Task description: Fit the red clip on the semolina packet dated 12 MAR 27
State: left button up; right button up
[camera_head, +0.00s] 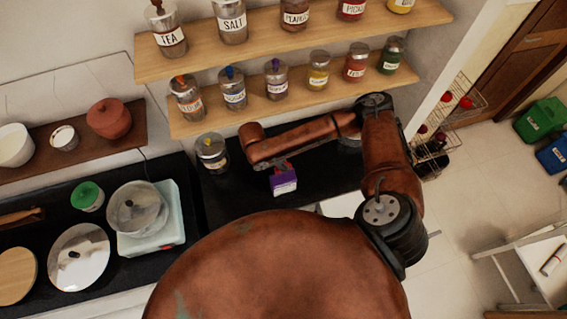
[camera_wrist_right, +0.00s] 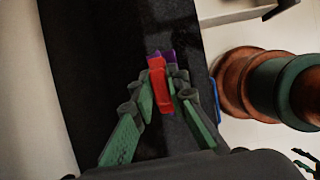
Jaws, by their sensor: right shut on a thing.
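My right gripper (camera_wrist_right: 158,88) is shut on the red clip (camera_wrist_right: 157,84), which sits upright between its green-padded fingers in the right wrist view. A purple packet (camera_wrist_right: 166,55) shows just beyond the clip, mostly hidden by it. In the head view the purple packet (camera_head: 284,187), with a pale label, stands on the dark counter under my right arm. The date is too small to read. My left gripper is not in view.
The dark counter (camera_head: 232,191) is clear around the packet. A lidded jar (camera_head: 212,152) stands to its left. Shelves of labelled jars (camera_head: 232,58) run above and behind. A scale (camera_head: 155,242) with a bowl is farther left.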

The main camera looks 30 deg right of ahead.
jog(key=shift+f, duration=1.25)
dwell(1.2)
jog(key=shift+f+p, duration=0.4)
jog(key=shift+p, duration=0.55)
dwell(1.0)
jog(key=o, duration=0.9)
jog(key=shift+r, duration=0.1)
jog(key=shift+v, duration=5.9)
